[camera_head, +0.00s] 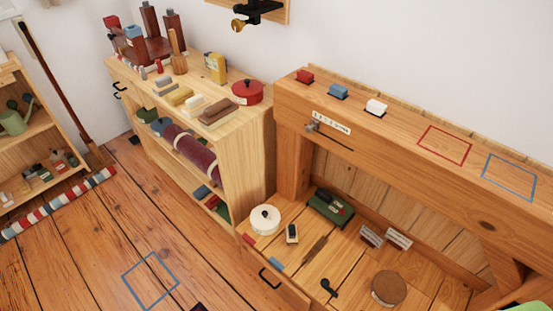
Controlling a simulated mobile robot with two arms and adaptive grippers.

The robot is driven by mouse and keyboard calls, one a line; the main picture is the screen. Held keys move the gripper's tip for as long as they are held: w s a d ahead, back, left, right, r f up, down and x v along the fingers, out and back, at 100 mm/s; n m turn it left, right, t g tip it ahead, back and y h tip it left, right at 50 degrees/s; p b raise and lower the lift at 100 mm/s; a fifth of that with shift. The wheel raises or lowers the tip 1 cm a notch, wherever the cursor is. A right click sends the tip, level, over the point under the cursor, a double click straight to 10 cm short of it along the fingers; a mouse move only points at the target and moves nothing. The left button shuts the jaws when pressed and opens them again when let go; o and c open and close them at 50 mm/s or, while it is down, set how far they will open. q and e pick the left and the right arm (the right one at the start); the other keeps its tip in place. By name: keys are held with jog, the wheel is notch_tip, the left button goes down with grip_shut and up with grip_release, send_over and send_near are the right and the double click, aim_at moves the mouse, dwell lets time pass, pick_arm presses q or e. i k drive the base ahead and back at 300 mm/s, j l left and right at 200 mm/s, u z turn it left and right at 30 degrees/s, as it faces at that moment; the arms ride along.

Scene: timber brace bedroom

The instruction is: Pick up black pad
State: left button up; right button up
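A small black pad-like block (292,232) with a pale lower edge sits in the open wooden drawer (345,265), right of a round white tin (264,219). A small black object with a bent shape (328,287) lies nearer the drawer's front; I cannot tell exactly what it is. Neither of my grippers can be made out in the head view. A dark shape shows at the bottom edge and a green one at the lower right corner, both cut off and unclear.
The drawer also holds a green box (331,207), a brown disc (388,289) and small blocks. The timber bench top (400,124) above carries red, blue and white blocks. A crowded shelf unit (240,145) stands at left. The floor is mostly clear.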

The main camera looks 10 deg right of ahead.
aim_at(291, 235)
jog(key=i+j, duration=0.35)
jog(key=j, duration=0.3)
jog(key=i+j, duration=0.35)
jog(key=j, duration=0.25)
jog(key=j+z, duration=0.1)
jog(key=z, duration=0.3)
jog(key=i+j+z, duration=0.1)
jog(key=z, duration=0.3)
jog(key=j+z, duration=0.1)
jog(key=z, duration=0.3)
